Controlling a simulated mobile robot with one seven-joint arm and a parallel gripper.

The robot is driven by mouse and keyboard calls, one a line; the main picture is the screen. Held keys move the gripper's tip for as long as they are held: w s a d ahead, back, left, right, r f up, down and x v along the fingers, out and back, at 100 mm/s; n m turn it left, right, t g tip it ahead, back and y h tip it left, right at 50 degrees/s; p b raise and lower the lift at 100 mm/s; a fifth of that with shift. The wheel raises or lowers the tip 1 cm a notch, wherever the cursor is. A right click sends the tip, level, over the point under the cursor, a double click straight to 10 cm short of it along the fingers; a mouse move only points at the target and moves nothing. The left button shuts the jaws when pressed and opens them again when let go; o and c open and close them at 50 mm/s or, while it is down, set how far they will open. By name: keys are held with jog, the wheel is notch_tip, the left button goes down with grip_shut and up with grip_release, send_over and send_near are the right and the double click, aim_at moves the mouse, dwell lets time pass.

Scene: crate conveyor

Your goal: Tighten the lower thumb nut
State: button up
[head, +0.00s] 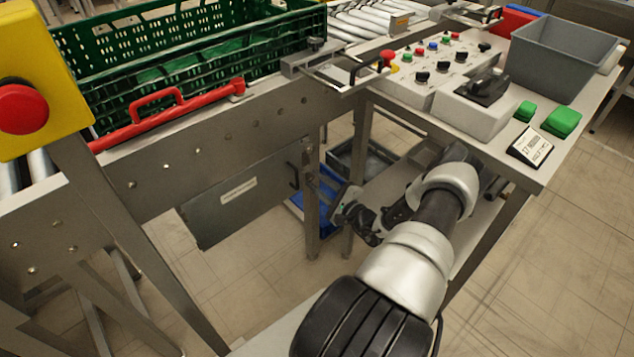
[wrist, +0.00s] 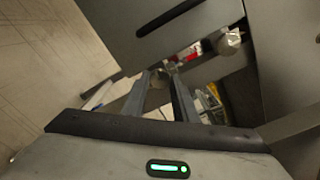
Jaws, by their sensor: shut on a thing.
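In the head view my gripper (head: 345,213) is beside the steel leg (head: 313,200) under the conveyor's right end, low down. In the wrist view its two fingers (wrist: 163,73) reach forward and come close together at the tips. They are shut on a small grey piece, which I take to be the lower thumb nut (wrist: 158,82); it is mostly hidden between the fingers. A rounded metal knob (wrist: 229,42) shows to the right of the fingertips, apart from them; it looks like another thumb nut. In the head view the nuts are too small to tell apart.
A grey panel with a dark slot (wrist: 170,18) is close ahead of the fingers. A grey box (head: 235,203) hangs under the conveyor. A blue bin (head: 312,205) stands behind the leg. A green crate (head: 190,75) is on the conveyor.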

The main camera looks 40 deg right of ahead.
jog(key=m, duration=0.4)
jog(key=shift+m, duration=0.4)
jog(key=m, duration=0.3)
jog(key=shift+m+b, duration=0.3)
jog(key=shift+b, duration=0.1)
jog(key=m, duration=0.4)
jog(key=shift+m+b, duration=0.3)
jog(key=shift+m, duration=2.1)
jog(key=o, duration=1.1)
jog(key=shift+c, duration=0.2)
jog(key=shift+s, duration=0.1)
jog(key=s+d+p, duration=0.1)
jog(key=s+p, duration=0.1)
jog(key=s, duration=1.5)
jog(key=shift+d+p, duration=0.2)
jog(key=shift+p, duration=0.2)
